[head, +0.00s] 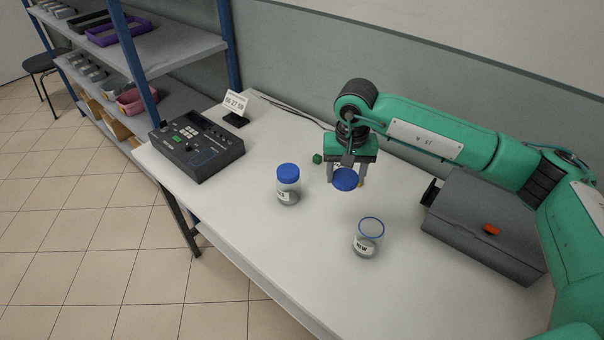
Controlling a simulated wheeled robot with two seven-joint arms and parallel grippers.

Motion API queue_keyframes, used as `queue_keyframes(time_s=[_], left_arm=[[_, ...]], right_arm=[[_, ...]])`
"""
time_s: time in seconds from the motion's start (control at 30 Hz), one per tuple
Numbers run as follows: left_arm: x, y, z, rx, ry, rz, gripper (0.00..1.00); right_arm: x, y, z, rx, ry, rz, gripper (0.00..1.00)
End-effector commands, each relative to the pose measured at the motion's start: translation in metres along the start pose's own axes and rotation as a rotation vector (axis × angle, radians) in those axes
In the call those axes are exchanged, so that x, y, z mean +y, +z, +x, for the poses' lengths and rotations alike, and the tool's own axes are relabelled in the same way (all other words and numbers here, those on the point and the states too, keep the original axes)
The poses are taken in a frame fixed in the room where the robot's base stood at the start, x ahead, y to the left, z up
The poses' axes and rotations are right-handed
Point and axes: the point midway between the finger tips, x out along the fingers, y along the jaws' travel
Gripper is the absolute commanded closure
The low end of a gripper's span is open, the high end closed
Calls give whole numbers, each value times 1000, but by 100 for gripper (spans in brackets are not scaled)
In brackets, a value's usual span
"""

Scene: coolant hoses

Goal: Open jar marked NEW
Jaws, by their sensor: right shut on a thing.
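The jar marked NEW (367,238) stands upright on the white table, towards its front. It is clear with a blue rim, its top is uncovered, and something grey shows low inside. My right gripper (346,176) is shut on a round blue lid (345,180) and holds it above the table, behind the NEW jar and apart from it. A second jar (288,185) stands to the left with its blue lid on; its label is too small to read. My left gripper is not in view.
A dark control box (197,147) and a small display (236,107) stand at the left end of the table (290,250). A grey case (485,220) with an orange latch is at the right. A small green object (317,158) lies behind the gripper. The front middle is clear.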

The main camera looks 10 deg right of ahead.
Motion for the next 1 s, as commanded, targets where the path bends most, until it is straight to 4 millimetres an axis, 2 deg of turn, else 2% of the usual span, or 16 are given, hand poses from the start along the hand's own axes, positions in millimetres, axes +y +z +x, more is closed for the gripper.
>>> queue_keyframes(time_s=[0.1,0.3,0.43,0.53,0.67,1.0], left_arm=[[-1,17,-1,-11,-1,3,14],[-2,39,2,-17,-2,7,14],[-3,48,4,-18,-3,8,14],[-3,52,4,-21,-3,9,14],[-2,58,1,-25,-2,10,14],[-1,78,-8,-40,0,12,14]], right_arm=[[0,-11,-15,-7,-1,95,72],[7,-25,-30,-25,1,245,72],[12,-30,-33,-35,4,304,72],[13,-30,-27,-42,6,323,72],[14,-28,-3,-44,7,326,72],[13,-24,87,-45,7,325,72]])
